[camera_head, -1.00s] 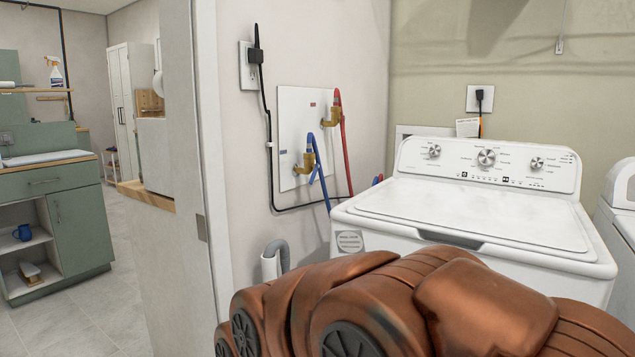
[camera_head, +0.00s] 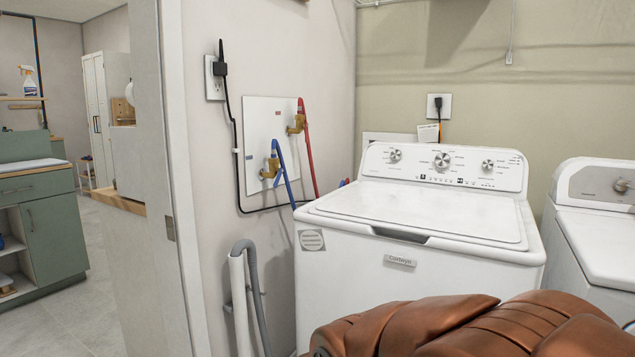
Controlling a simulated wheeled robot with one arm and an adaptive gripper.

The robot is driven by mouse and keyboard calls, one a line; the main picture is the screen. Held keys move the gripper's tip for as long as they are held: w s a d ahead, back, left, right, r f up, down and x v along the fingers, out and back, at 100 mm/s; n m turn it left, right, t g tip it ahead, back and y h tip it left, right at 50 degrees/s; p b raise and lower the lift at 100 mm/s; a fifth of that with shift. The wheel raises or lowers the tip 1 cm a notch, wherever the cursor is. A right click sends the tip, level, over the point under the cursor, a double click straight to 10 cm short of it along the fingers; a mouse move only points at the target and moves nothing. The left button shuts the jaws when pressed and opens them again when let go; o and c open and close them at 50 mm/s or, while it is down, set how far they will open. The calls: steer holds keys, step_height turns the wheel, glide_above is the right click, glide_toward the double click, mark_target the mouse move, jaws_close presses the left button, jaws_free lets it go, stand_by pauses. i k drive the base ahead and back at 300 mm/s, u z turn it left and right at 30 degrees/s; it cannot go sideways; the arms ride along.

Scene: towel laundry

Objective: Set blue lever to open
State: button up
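The blue lever (camera_head: 276,148) sits on a brass valve (camera_head: 269,167) on the white wall panel (camera_head: 256,130), left of the washing machine. A blue hose (camera_head: 287,188) runs down from that valve. A red lever (camera_head: 300,104) is on a second brass valve (camera_head: 297,124), higher and to the right, with a red hose (camera_head: 310,150). The exact angle of the blue lever is hard to tell at this size. My copper-coloured arm fills the lower right, in front of the washer and well apart from the valves. My gripper is out of view.
The white washing machine (camera_head: 400,233) stands right of the valves, with a second white machine (camera_head: 590,240) beyond it. A power cord (camera_head: 234,150) hangs left of the panel. Grey and white pipes (camera_head: 240,290) rise below. A door frame (camera_head: 180,180) borders the left.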

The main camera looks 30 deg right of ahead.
mark_target(280, 169)
steer(key=z, duration=0.1)
steer(key=i, duration=0.85)
steer(key=u, duration=0.15)
